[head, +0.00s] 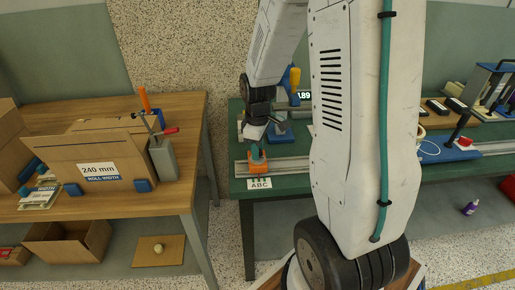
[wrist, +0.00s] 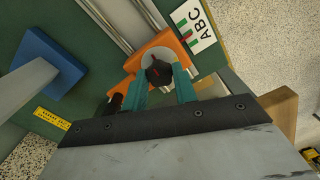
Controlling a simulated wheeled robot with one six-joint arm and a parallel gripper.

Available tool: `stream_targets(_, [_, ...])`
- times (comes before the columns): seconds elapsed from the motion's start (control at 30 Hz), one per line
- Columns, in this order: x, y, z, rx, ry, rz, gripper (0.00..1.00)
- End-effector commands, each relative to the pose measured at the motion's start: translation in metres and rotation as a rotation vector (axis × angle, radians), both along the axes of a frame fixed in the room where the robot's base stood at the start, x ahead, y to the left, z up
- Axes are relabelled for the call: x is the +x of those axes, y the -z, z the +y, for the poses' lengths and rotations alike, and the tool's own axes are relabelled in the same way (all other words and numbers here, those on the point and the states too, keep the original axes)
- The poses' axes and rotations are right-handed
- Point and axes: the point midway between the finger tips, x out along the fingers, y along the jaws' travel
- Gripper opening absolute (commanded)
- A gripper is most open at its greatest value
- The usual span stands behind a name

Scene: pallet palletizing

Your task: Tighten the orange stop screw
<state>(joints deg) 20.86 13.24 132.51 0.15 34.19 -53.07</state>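The orange stop (head: 264,167) sits on the metal rail of the green bench, behind the ABC label. In the wrist view the orange stop (wrist: 193,44) carries a pale round plate with a dark screw knob (wrist: 158,72) that has a red mark. My gripper (wrist: 162,75) has its two teal fingers on either side of the knob, very close to it. I cannot tell whether both fingers press on it. In the head view my gripper (head: 256,153) points down at the stop, and the knob is hidden there.
The ABC label (head: 260,184) lies at the bench's front edge. A blue block (wrist: 62,62) stands close by on the left in the wrist view. A wooden table (head: 190,195) with a carton (head: 75,160) stands to the left, across a gap.

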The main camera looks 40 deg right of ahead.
Motion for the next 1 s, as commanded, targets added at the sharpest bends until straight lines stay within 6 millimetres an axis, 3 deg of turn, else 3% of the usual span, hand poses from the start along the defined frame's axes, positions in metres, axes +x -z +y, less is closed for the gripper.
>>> stream_targets(0.03, [-0.0001,-0.0001,0.0001,0.0,0.0,0.0,0.11])
stream_targets(0.07, [0.0,-0.0001,0.0,0.0,0.0,0.0,0.05])
stream_targets(0.47, [-0.0001,-0.0003,-0.0001,0.0,0.054,0.001,0.06])
stream_targets(1.0, [-0.0003,-0.0001,-0.0002,0.0,0.488,0.002,0.06])
